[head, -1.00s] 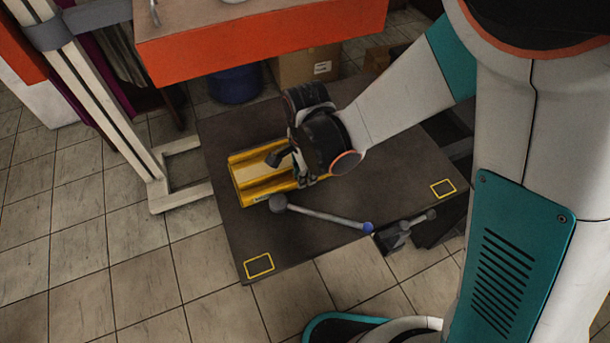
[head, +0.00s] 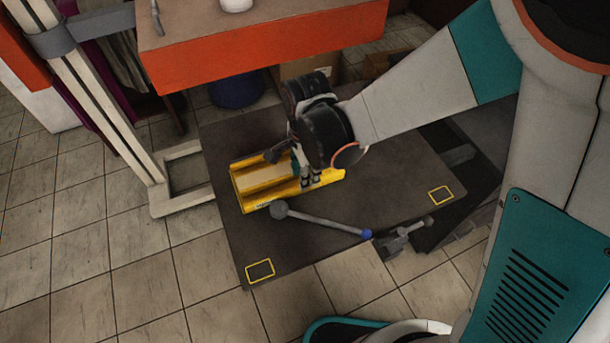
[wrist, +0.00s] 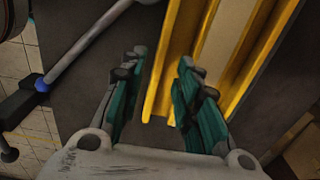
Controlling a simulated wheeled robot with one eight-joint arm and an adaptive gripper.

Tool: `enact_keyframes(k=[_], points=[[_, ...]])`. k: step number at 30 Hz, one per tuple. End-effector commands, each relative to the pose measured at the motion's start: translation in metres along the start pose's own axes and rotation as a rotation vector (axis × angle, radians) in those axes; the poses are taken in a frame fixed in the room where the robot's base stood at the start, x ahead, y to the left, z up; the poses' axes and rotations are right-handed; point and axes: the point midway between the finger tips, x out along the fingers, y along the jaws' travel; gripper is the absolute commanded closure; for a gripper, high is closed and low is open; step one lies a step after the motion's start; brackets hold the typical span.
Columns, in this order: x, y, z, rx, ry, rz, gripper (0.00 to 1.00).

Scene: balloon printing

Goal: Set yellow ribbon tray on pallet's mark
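The yellow tray (head: 262,180) lies on the dark flat pallet (head: 390,190), left of its middle, with a tan inner strip along its length. It also shows in the wrist view (wrist: 225,45), running up to the right. Yellow square outlines are marked on the pallet, one at the front left (head: 260,271) and one at the right (head: 440,195); both are bare. My gripper (head: 310,182) is over the right part of the tray. In the wrist view my gripper (wrist: 163,82) has its fingers apart, with a yellow tray wall showing between them. Contact cannot be told.
An orange-edged table (head: 265,45) overhangs behind. A white frame (head: 115,100) stands at left. A blue bin (head: 237,88) is behind the pallet. The pallet's front left is clear.

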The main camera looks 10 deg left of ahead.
Motion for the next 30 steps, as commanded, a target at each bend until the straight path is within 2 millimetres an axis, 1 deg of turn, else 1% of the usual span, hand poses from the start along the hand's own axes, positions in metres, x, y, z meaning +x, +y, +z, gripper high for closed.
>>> enact_keyframes(k=[1, 6, 9, 12, 17, 30], points=[[-0.016, 0.001, 0.000, 0.000, 0.000, 0.000, 0.70], [-0.049, 0.000, 0.000, 0.000, 0.000, 0.000, 0.70], [-0.063, 0.001, 0.000, -0.001, 0.000, 0.000, 0.70], [-0.072, 0.001, 0.001, -0.001, 0.000, 0.000, 0.70], [-0.078, 0.002, 0.001, -0.002, 0.000, 0.000, 0.70], [-0.078, 0.001, 0.000, -0.002, 0.000, 0.000, 0.70]])
